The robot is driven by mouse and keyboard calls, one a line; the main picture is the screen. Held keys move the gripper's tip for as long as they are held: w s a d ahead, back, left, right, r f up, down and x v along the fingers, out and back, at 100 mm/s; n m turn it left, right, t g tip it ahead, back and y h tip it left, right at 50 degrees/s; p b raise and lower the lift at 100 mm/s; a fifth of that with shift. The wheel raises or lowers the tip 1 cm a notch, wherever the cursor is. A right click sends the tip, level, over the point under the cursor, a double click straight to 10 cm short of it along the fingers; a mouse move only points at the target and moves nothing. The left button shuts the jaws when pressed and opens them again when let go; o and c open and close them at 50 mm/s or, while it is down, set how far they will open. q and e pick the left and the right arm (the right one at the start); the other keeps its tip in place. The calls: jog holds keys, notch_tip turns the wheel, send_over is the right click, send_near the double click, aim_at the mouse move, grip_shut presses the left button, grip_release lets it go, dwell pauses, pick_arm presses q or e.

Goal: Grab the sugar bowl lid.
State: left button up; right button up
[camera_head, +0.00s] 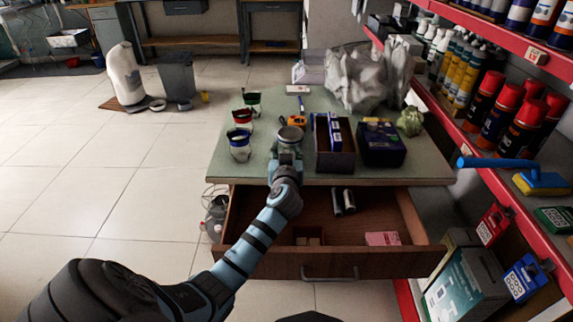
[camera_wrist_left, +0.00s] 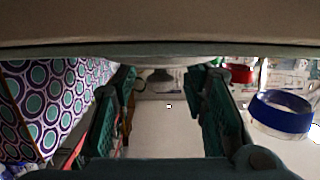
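A round pale grey thing (camera_head: 291,133), which looks like the sugar bowl with its lid, stands on the green-grey table top (camera_head: 245,174), partly hidden by my left gripper (camera_head: 288,152). In the left wrist view a small grey knob (camera_wrist_left: 156,76) shows under a wide pale band, between the two teal fingers of that gripper (camera_wrist_left: 163,78). The fingers are spread, with a gap on each side of the knob. I cannot tell exactly where lid and bowl meet. My right gripper is not in view.
Cups with blue (camera_head: 239,146), red (camera_head: 243,117) and green (camera_head: 252,98) rims stand left of the gripper. A patterned box (camera_head: 322,158) is close on its right, with a dark box (camera_head: 381,147) beyond. An open drawer (camera_head: 330,262) juts out below the table top.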

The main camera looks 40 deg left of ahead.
pick_arm(q)
jog(key=shift+s+r, duration=0.1)
jog(key=shift+r, duration=0.05)
jog(key=shift+c, duration=1)
grip_shut()
